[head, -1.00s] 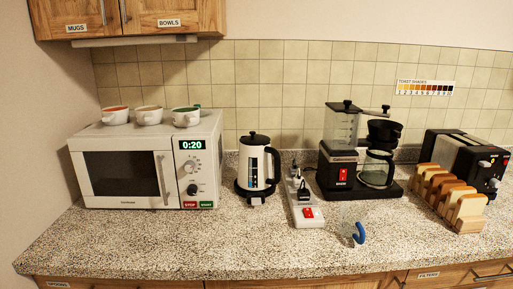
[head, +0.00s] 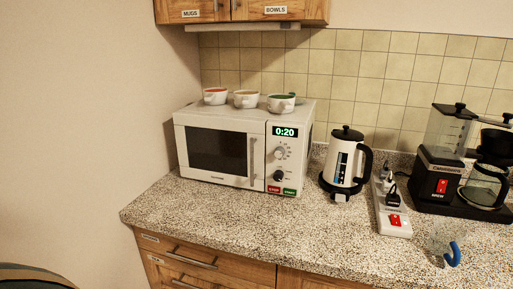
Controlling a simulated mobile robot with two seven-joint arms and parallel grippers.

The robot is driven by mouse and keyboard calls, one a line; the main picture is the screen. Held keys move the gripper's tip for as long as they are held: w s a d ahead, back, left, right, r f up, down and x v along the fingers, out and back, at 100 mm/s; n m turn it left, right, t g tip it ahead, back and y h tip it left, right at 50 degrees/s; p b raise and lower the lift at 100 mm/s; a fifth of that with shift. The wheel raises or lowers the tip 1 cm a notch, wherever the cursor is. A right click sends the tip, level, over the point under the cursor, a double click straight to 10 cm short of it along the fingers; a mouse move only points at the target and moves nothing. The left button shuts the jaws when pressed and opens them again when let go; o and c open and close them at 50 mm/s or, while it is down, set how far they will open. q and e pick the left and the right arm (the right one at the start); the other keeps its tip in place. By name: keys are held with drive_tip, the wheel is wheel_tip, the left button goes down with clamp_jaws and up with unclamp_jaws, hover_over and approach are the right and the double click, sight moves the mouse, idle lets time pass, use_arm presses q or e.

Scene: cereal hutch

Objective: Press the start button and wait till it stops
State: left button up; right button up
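A white microwave (head: 218,149) stands on the left part of the counter with its door closed. Its display (head: 285,132) reads 0:20 in green. Below the display are two dials, and under them a red stop button (head: 274,189) and, to its right, a green start button (head: 290,191). Neither of my grippers is in the head view, and nothing touches the microwave's buttons.
Several bowls or mugs (head: 246,99) stand on top of the microwave. A kettle (head: 342,165), a power strip (head: 392,210) with plugs and a coffee maker (head: 441,160) stand to its right. A blue hook-shaped thing (head: 453,254) is near the front. The counter (head: 240,220) before the microwave is clear.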

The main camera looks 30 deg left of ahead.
use_arm(q)
clamp_jaws()
idle(0.5)
drive_tip(key=shift+w+r, duration=0.1)
idle(1.2)
